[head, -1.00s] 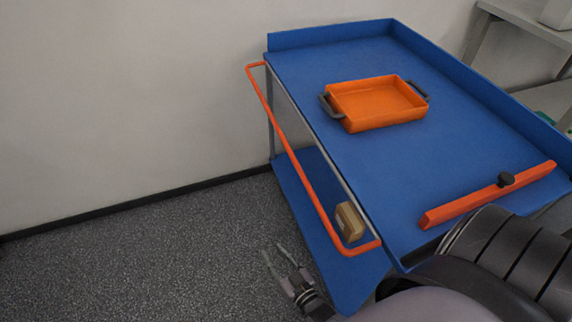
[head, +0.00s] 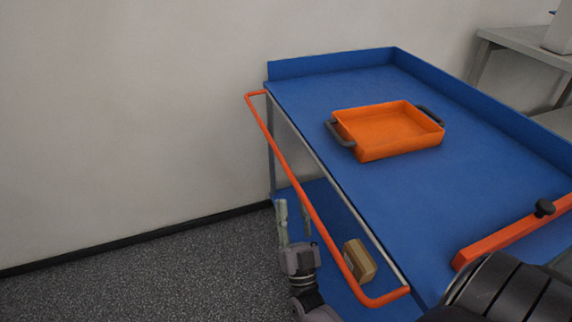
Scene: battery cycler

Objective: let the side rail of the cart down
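The blue cart (head: 375,190) stands against the wall in the head view. An orange tubular rail (head: 287,167) runs along its left side, standing out from the top's edge at about that height. An orange bar (head: 510,235) with a black knob (head: 544,208) lies across the near end of the top.
An orange tray (head: 390,130) with dark handles sits on the cart's top. A small brown box (head: 359,261) is on the lower blue shelf (head: 318,200). The grey floor (head: 150,285) left of the cart is clear. A grey table (head: 520,42) stands at the back right.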

